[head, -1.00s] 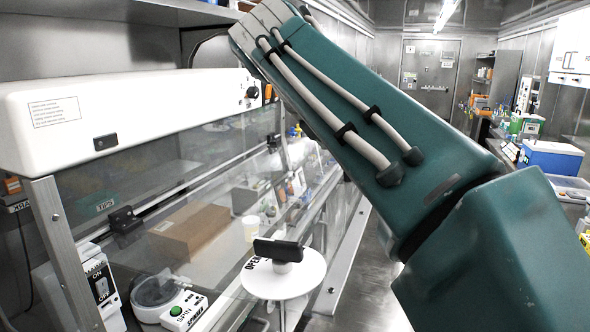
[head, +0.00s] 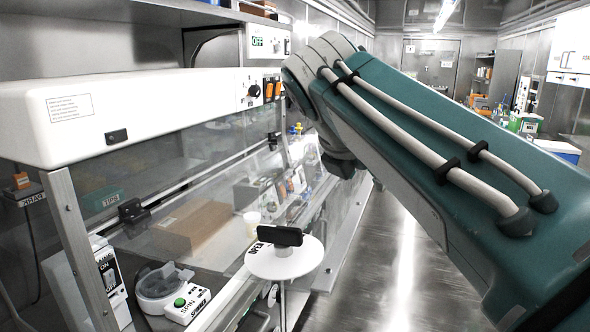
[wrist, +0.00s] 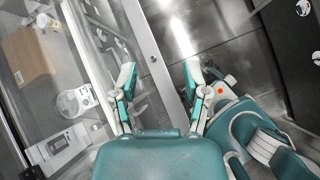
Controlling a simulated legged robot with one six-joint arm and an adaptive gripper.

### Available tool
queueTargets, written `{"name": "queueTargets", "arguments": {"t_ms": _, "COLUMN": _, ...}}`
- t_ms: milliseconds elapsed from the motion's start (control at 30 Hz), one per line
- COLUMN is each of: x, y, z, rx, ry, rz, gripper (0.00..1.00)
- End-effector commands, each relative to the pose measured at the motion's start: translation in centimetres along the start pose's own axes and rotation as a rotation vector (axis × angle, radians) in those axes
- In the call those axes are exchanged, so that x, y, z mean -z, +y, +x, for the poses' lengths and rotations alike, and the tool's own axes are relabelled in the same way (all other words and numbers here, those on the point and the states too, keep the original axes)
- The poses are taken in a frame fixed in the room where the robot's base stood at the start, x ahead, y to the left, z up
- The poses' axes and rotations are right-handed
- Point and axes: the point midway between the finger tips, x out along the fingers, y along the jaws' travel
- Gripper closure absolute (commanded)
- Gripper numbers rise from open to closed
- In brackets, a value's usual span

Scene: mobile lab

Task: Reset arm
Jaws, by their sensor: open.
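My gripper (wrist: 159,80) shows in the wrist view with its two teal and grey fingers spread apart and nothing between them. It hangs over the metal edge of the hood and the floor. My gripper is not visible in the head view. There my teal arm (head: 430,130) reaches from the lower right up to the middle, with two pale hoses along it.
A glass-fronted hood (head: 130,115) runs along the left, with a cardboard box (head: 195,225) inside and a spinner (head: 165,290) at lower left. A round white stand (head: 285,262) with a black handle is in front of it. The aisle floor (head: 395,260) is clear.

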Motion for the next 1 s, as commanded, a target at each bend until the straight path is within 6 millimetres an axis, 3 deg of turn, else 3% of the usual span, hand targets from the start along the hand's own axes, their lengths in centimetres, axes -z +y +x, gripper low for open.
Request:
{"name": "queueTargets", "arguments": {"t_ms": 367, "x": 6.5, "y": -7.7, "z": 4.4, "rx": 0.008, "ry": 0.175, "rz": 0.806, "gripper": 0.4}}
{"name": "queueTargets", "arguments": {"t_ms": 800, "x": 18.1, "y": -16.6, "z": 9.7, "rx": 0.198, "ry": 0.373, "rz": 1.954, "gripper": 0.4}}
{"name": "queueTargets", "arguments": {"t_ms": 1000, "x": 22.1, "y": -18.9, "z": 11.4, "rx": 0.3, "ry": 0.412, "rz": 2.329, "gripper": 0.4}}
